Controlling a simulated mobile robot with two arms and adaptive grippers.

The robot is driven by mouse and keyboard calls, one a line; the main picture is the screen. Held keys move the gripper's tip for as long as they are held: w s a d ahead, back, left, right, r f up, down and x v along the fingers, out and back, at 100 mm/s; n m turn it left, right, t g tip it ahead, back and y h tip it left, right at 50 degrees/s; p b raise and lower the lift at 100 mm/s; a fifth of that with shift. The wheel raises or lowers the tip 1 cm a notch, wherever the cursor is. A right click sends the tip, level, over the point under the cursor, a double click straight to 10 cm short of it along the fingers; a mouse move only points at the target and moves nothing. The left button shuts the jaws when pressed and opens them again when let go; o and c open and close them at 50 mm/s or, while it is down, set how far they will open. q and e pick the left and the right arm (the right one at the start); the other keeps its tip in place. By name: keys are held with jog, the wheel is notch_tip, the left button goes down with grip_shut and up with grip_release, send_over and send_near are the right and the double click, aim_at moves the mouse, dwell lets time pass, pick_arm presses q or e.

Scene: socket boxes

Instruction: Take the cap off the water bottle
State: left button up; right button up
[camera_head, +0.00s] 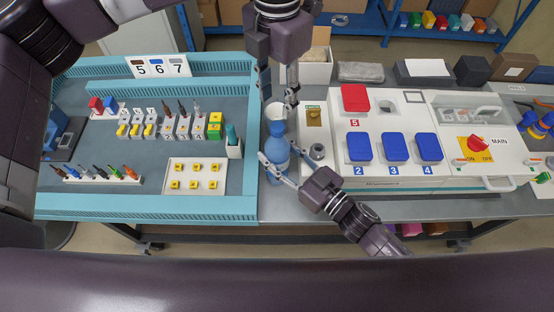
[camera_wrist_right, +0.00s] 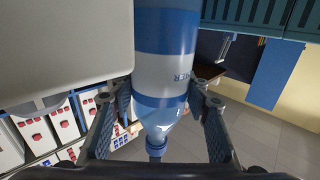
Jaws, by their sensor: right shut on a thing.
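The blue water bottle (camera_head: 276,152) stands out in the gap between the teal-framed board and the white panel box. In the right wrist view the bottle (camera_wrist_right: 165,75) shows a pale label band and tapers to a narrow neck with a small blue cap (camera_wrist_right: 156,148). My right gripper (camera_head: 275,168) is shut on the bottle, one finger on each side in the wrist view (camera_wrist_right: 160,100). My left gripper (camera_head: 279,98) is above, open, its fingers apart near the bottle's whitish end. I cannot tell whether it touches the bottle.
The teal-framed board (camera_head: 150,208) on the left holds tools and small blocks. The white panel box (camera_head: 320,150) on the right carries blue and red covers and a red main switch (camera_head: 474,146). An open box (camera_head: 316,70) and dark boxes stand behind.

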aim_at(277, 126)
pick_arm(q)
jog(key=m, duration=0.3)
pick_arm(e)
jog(key=shift+r, duration=0.1)
grip_shut()
pick_arm(q)
jog(key=m, duration=0.5)
jog(key=shift+m, duration=0.4)
jog(key=m, duration=0.3)
jog(key=shift+m, duration=0.3)
jog(key=m, duration=0.3)
jog(key=shift+m, duration=0.4)
jog(key=m, duration=0.7)
jog(key=shift+d, duration=0.1)
jog(key=m, duration=0.3)
jog(key=shift+m, duration=0.3)
jog(key=m, duration=0.4)
jog(key=shift+f+m, duration=0.4)
jog(key=shift+f, duration=3.6)
